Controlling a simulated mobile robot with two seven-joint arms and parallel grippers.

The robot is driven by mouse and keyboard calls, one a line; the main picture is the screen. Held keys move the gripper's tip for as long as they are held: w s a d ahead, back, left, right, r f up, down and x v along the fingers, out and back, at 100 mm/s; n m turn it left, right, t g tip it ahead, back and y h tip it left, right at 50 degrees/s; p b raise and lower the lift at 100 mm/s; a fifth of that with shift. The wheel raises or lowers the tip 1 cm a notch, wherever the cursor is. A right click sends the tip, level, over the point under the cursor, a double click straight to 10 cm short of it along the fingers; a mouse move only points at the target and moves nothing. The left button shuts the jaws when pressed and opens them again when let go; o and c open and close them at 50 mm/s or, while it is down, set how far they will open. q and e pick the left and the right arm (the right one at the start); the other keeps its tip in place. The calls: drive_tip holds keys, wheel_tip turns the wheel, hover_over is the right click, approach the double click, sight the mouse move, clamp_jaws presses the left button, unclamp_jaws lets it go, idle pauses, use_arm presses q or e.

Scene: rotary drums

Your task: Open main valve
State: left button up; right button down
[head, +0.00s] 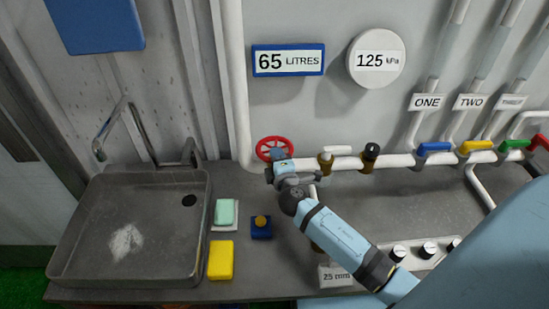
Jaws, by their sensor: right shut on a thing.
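A red handwheel valve (273,143) sits on the white pipe at the back of the counter, left of the middle of the head view. My right gripper (278,158) is at the near side of the wheel, its arm reaching in from the lower right. It is shut on the red handwheel; its fingertips and the lower part of the wheel are largely hidden by the gripper body. No label on the wheel can be seen. My left gripper is not in view.
Brass valves (325,163) and coloured levers (434,148) line the white pipe to the right. A sink (130,228) with a tap is at left. A soap dish (224,214), yellow sponge (220,260) and blue-based button (261,228) lie near the arm. Wall displays read 65 litres (288,60) and 125 kPa (376,60).

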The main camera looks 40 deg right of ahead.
drive_tip(key=shift+d+r+n+t+y, duration=0.1)
drive_tip(key=shift+d+n+t+y, duration=0.1)
drive_tip(key=shift+n+y, duration=0.5)
drive_tip(key=shift+d+n+t+y, duration=0.2)
drive_tip(key=shift+n+y, duration=0.2)
drive_tip(key=shift+y, duration=0.6)
drive_tip(key=c, duration=1)
unclamp_jaws()
drive_tip(key=shift+c, duration=0.2)
drive_tip(key=shift+s, duration=0.15)
drive_tip(key=shift+s+a+f, duration=0.1)
drive_tip(key=shift+s+f, duration=0.1)
drive_tip(key=shift+s, duration=0.1)
drive_tip(key=s+a+b, duration=0.1)
drive_tip(key=s+b, duration=0.2)
drive_tip(key=s, duration=1)
drive_tip(key=shift+a+r+b, duration=0.15)
drive_tip(key=shift+a+b, duration=0.25)
